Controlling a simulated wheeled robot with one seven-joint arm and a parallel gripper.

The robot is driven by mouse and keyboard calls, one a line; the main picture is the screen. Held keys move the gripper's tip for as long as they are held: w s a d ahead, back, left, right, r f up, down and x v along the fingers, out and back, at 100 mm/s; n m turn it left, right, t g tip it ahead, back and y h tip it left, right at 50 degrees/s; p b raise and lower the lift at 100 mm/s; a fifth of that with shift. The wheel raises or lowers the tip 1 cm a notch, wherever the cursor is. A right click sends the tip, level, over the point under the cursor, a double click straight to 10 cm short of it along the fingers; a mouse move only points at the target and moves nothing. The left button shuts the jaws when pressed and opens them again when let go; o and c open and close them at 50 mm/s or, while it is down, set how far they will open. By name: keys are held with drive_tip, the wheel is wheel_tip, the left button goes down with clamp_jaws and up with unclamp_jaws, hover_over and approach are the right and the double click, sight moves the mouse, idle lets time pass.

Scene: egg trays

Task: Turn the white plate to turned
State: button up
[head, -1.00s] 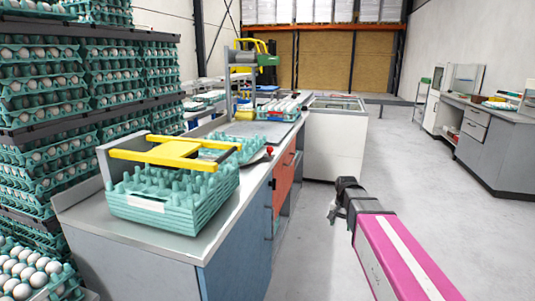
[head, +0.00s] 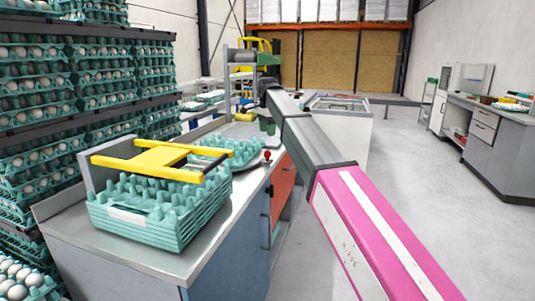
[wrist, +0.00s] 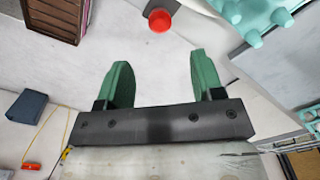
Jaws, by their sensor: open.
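My gripper (head: 267,125) hangs over the far part of the counter in the head view. In the wrist view its two green fingers (wrist: 160,62) stand wide apart with nothing between them. I cannot pick out the white plate for certain. A pale flat surface (wrist: 155,65) lies beyond the fingers in the wrist view, but I cannot tell whether it is the plate. A red knob (head: 267,156) stands at the counter's right edge, nearer than my gripper; the wrist view shows a red knob (wrist: 160,20) beyond the fingertips.
A stack of teal egg trays (head: 150,215) stands on the near counter (head: 75,235), with a yellow frame (head: 155,158) above it. Another teal tray (head: 240,150) lies behind. Tall racks of eggs (head: 35,100) fill the left. The floor (head: 400,190) at right is clear.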

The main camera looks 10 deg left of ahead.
sight(267, 152)
wheel_tip(267, 152, down, 10)
drive_tip(key=shift+f, duration=0.25)
idle(0.4)
clamp_jaws()
